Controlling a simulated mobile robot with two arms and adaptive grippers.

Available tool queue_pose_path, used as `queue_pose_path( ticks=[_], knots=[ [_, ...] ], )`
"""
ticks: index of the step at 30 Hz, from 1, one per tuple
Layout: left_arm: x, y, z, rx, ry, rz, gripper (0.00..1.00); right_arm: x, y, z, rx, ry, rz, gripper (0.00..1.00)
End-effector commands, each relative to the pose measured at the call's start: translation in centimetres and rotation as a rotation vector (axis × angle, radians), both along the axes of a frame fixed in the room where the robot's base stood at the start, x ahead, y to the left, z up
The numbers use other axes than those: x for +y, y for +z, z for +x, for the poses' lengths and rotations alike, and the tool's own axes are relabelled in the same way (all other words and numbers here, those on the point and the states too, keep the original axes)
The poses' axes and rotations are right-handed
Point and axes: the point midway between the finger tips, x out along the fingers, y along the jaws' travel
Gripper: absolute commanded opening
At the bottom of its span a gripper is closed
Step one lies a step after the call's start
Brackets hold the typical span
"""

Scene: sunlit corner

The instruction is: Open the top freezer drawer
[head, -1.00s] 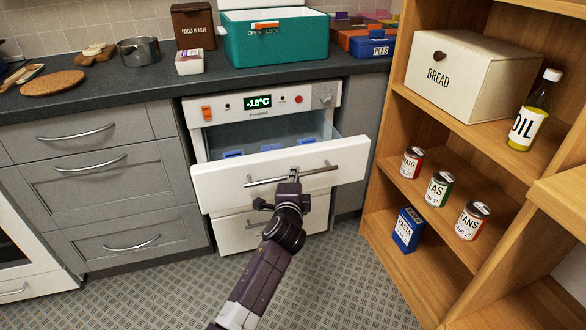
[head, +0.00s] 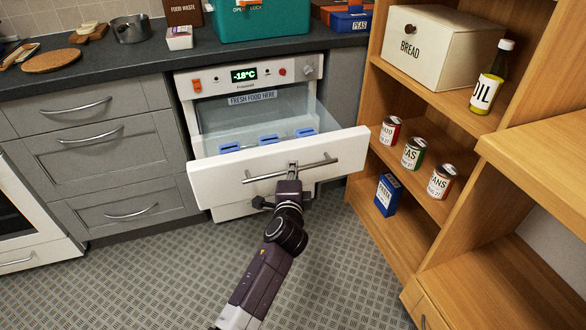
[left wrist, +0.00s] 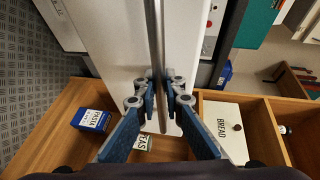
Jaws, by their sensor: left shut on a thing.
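The white top freezer drawer (head: 230,170) stands pulled out from the freezer (head: 200,82) under the counter. Several blue-topped items, such as one blue lid (head: 269,139), show inside it. My left gripper (head: 292,172) is shut on the drawer's metal bar handle (head: 325,161), near its middle. In the left wrist view the gripper's blue fingers (left wrist: 160,88) close around the bar handle (left wrist: 154,30), with the white drawer front (left wrist: 115,35) behind. A label reading FRESH FOOD HERE (head: 252,98) shows above the drawer opening. My right gripper is not in view.
A wooden shelf (head: 440,112) with a bread box (head: 430,45), oil bottle (head: 490,80), cans and a blue pasta box (head: 387,195) stands close to the drawer's right end. Grey cabinets (head: 90,150) stand left. The patterned floor (head: 340,270) in front is clear.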

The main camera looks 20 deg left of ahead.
Motion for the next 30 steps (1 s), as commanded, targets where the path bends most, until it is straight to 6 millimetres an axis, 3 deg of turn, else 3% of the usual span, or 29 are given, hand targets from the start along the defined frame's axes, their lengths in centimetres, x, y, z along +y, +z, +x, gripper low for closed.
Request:
queue_pose_path(
  ticks=[7,8,12,23,30],
  knots=[
    [0.1,-0.1,0.0,0.003,0.002,-0.002,0.0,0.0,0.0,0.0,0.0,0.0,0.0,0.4],
    [0.1,-0.1,0.0,0.003,0.002,-0.002,0.12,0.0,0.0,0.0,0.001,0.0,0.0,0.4],
    [0.0,-0.1,0.0,0.002,0.001,-0.001,0.27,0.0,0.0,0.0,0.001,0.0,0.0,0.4],
    [0.0,0.0,-0.3,0.001,0.0,0.0,0.27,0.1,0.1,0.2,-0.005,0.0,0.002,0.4],
    [-0.6,0.5,-3.3,0.002,0.0,-0.002,0.27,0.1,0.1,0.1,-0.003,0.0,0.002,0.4]
  ],
)
